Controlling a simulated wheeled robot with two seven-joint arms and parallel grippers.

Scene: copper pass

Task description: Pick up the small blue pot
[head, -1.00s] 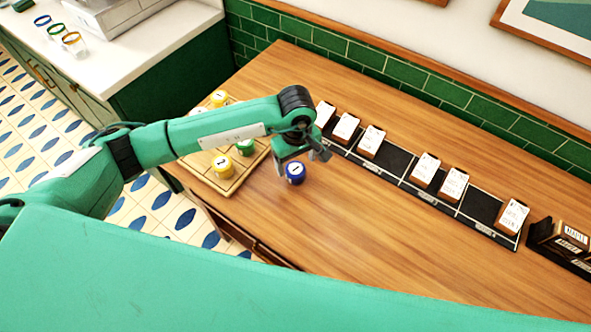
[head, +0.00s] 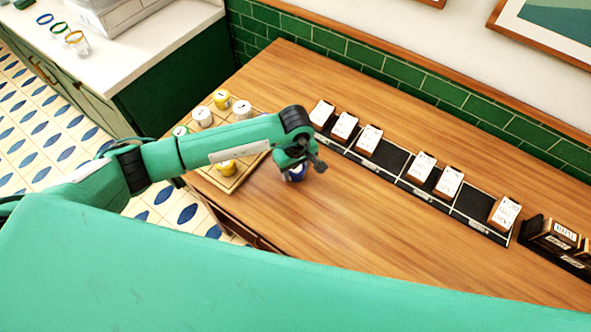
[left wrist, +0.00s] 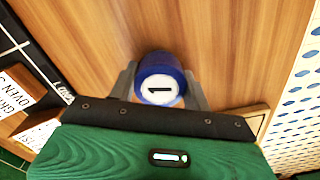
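The small blue pot (left wrist: 161,68) has a white lid disc marked "1". In the left wrist view it stands between the two fingers of my left gripper (left wrist: 162,84), which lie against its sides with no clear gap at the tips. In the head view the blue pot (head: 296,175) shows only in part below my left gripper (head: 292,168), whose hand hides its top. The pot stands at or just above the wooden counter. My right gripper is in neither view.
A wooden tray (head: 229,184) with several yellow, white and green pots lies left of the blue pot, partly behind my left arm. A black rack (head: 394,165) with white-labelled blocks runs along the back. The counter (head: 370,235) at front right is clear.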

